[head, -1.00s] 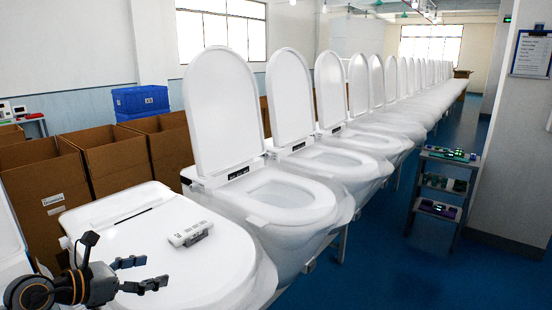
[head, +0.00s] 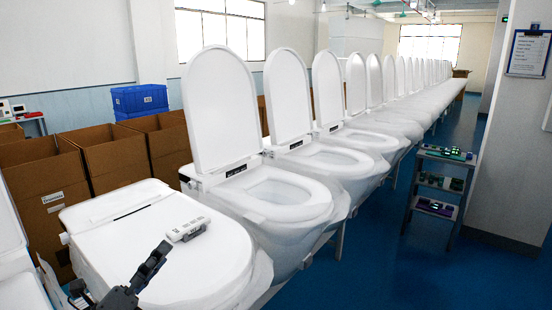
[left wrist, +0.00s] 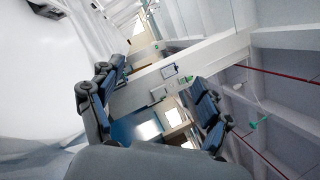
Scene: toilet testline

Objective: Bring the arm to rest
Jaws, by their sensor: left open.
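My left gripper (head: 160,255) shows at the lower left of the head view, in front of the closed toilet lid (head: 215,270), with its fingers pointing up and to the right. It holds nothing. In the left wrist view its two fingers (left wrist: 157,74) stand wide apart with empty space between them. A small white remote-like device (head: 182,229) lies on the closed lid, beyond the fingers and apart from them. My right gripper is not in view.
A row of white toilets with raised lids (head: 221,110) runs to the back right. Open cardboard boxes (head: 45,185) and a blue crate (head: 140,98) stand behind at left. A small shelf rack (head: 437,182) stands at right, with clear blue floor (head: 385,265) before it.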

